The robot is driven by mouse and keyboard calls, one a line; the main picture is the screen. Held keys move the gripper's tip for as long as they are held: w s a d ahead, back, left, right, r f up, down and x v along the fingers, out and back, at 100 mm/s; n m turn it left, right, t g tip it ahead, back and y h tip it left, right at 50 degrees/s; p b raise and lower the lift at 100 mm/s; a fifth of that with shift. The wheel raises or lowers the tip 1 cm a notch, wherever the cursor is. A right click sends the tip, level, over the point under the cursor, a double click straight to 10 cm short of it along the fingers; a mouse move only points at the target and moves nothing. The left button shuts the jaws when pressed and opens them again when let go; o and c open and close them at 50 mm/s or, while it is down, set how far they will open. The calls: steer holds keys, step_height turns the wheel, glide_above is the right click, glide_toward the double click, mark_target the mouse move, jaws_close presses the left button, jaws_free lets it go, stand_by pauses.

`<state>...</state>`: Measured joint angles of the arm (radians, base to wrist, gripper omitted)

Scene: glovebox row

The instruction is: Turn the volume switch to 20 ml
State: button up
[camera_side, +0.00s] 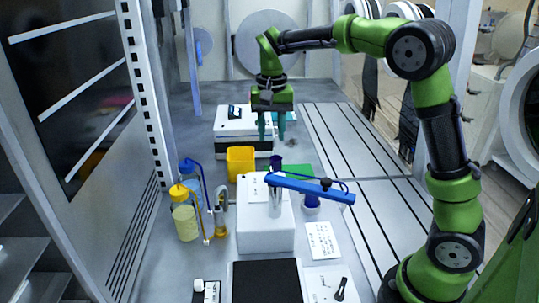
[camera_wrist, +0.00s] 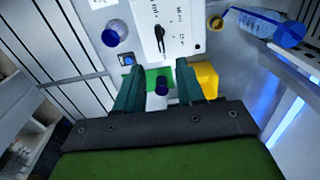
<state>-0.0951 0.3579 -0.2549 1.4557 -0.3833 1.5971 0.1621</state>
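In the wrist view, a black pointer switch (camera_wrist: 161,38) sits on a white panel with small printed marks, some reading "ml". Which mark it points to is not clear. In the side view, a black lever-shaped switch (camera_side: 340,290) lies on a white plate at the front right edge. I cannot tell if both are the same switch. My gripper (camera_side: 272,135) hangs pointing down at the back of the bench, near a white device (camera_side: 240,143). In the wrist view its two green fingers (camera_wrist: 159,90) are apart, with nothing held between them.
A white block (camera_side: 266,235) with a blue bar (camera_side: 310,189) stands mid-bench. A yellow box (camera_side: 240,163), a green mat (camera_side: 298,171) and a yellow-capped bottle (camera_side: 184,215) are around it. A black pad (camera_side: 266,282) lies in front. The grooved bench at right is mostly clear.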

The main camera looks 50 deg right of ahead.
step_height(320, 180, up, 6)
steer(key=shift+f, duration=0.1)
stand_by(0.7)
steer(key=s+a+f+n+t+y, duration=0.1)
steer(key=s+a+f+n+t, duration=0.1)
steer(key=s, duration=0.8)
steer(key=s+a+f+n+t+y, duration=0.1)
steer(key=s+a+n+t, duration=0.2)
steer(key=s, duration=0.7)
steer(key=shift+a+f+t, duration=0.35)
steer(key=shift+a+t, duration=0.75)
steer(key=shift+a, duration=0.15)
